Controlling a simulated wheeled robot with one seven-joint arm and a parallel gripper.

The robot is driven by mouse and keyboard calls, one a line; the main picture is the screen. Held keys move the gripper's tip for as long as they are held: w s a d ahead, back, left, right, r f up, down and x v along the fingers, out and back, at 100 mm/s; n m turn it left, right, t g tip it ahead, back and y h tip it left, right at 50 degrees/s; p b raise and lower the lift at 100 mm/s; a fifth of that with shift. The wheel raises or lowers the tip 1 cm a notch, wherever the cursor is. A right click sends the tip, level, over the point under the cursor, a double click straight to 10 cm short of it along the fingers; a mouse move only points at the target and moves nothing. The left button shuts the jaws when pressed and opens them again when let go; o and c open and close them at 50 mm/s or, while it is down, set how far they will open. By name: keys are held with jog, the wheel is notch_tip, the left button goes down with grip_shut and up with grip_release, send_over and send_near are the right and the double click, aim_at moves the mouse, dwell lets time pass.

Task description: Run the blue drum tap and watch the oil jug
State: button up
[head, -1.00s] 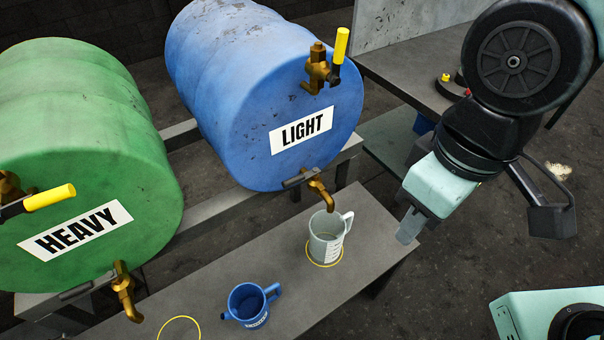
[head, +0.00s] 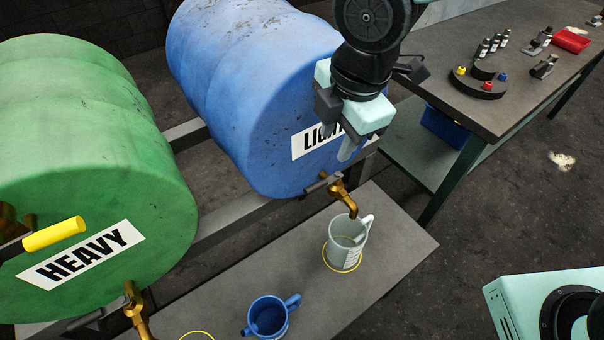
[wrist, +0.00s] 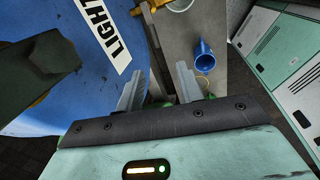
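The blue drum (head: 255,95) lies on its side with a LIGHT label, partly covered by my arm. Its lower brass tap (head: 345,198) has a dark lever and points down over a pale grey jug (head: 344,243). The jug stands upright inside a yellow ring on the bench. I see no stream from the spout, and cannot tell the oil level. The upper tap with the yellow handle is hidden behind my arm in the head view. My gripper (head: 338,140) is in front of the label, above the lower tap. Its fingers are apart and empty in the wrist view (wrist: 160,88).
A green drum (head: 85,150) labelled HEAVY lies at left, with its own taps. A blue jug (head: 269,318) stands on the grey bench (head: 300,285) near another yellow ring.

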jog(key=n+b, duration=0.1)
jog(key=b, duration=0.1)
send_near(314, 186)
jog(key=f, duration=0.2)
jog(key=w+f, duration=0.1)
jog(key=f, duration=0.5)
jog(key=shift+w+a+f, duration=0.2)
jog(key=shift+a+f, duration=0.05)
jog(key=shift+a, duration=0.15)
grip_shut()
